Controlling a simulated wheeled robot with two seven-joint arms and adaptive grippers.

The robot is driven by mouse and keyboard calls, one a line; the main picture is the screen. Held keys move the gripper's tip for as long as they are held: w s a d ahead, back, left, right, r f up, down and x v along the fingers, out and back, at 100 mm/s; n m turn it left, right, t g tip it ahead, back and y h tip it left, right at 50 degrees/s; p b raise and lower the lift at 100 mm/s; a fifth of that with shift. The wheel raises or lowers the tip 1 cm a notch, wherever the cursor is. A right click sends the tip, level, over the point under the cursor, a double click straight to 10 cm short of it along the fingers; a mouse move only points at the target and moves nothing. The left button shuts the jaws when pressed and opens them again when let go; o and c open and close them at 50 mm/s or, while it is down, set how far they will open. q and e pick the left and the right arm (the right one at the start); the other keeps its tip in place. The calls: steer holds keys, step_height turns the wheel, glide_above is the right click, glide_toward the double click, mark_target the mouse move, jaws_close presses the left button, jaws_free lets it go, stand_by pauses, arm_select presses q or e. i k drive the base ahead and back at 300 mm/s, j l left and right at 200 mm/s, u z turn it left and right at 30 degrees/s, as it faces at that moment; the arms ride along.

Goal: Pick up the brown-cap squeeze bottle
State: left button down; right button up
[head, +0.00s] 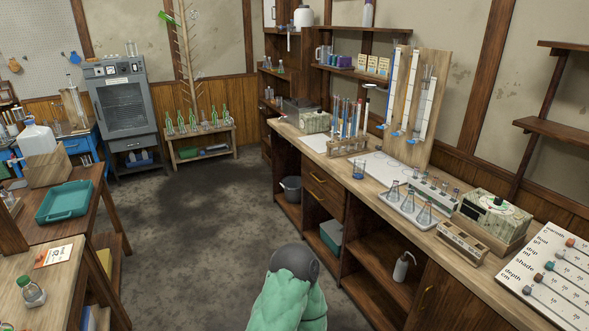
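I cannot make out a clearly brown-cap squeeze bottle. A small white bottle (401,268) with a dark top and a bent spout stands upright on an open shelf under the long bench at right. It is too small to tell whether its cap is brown. A clear bottle with a green cap (31,292) stands on the near-left table. Neither of my grippers is in view.
The long wooden bench (462,262) at right carries a tray of flasks (408,211), tube racks and a slider board (560,275). Tables at left hold a teal tray (64,202) and a white jug (37,138). A grey oven (122,105) stands behind. The floor (200,240) between is clear.

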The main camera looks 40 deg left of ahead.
mark_target(401, 267)
steer(key=u, duration=0.85)
steer(key=i+z, duration=0.1)
steer(key=z, duration=0.35)
steer(key=i+j+z, duration=0.35)
steer(key=i+j, duration=0.2)
steer(key=j, duration=0.2)
steer(key=i+j+z, duration=0.2)
steer(key=j, duration=0.2)
steer(key=i+j+z, duration=0.2)
steer(key=j, duration=0.25)
steer(key=i+j, duration=0.2)
steer(key=j, duration=0.2)
steer(key=i+j, duration=0.2)
steer(key=j, duration=0.2)
steer(key=i+j, duration=0.25)
steer(key=j, duration=0.15)
steer(key=i+j, duration=0.2)
steer(key=j, duration=0.2)
steer(key=i+j, duration=0.2)
steer(key=j, duration=0.2)
